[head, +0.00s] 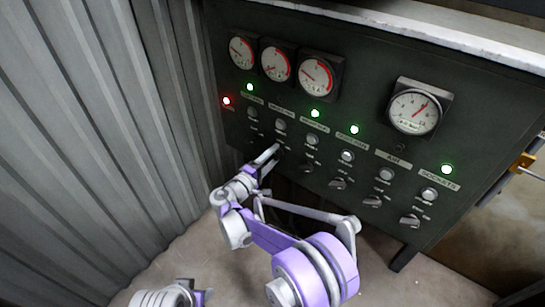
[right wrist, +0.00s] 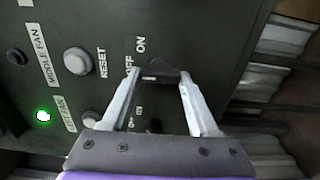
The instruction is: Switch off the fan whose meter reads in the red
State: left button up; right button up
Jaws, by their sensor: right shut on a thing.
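Three small fan meters stand in a row at the panel's upper left: left (head: 241,52), middle (head: 275,63) and right (head: 315,76). Each has a red arc. The middle needle points low to the left; the other two seem to point up-left, though the dials are small. My right gripper (head: 275,150) is at the middle fan's switch, and the right wrist view shows its fingers (right wrist: 160,76) shut on that switch knob (right wrist: 152,78) beside the OFF/ON marks. The middle fan lamp (right wrist: 15,57) looks unlit. The left fan lamp (head: 249,87) and right fan lamp (head: 315,113) glow green.
A red lamp (head: 227,100) glows at the panel's left edge. A large air gauge (head: 415,111) sits at the right. Reset buttons and other switches (head: 338,183) run close beside my right gripper. A corrugated wall (head: 90,130) stands to the left.

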jog(key=o, duration=1.4)
jog(key=v, duration=1)
jog(key=shift+s+a, duration=0.15)
jog(key=shift+s, duration=0.15)
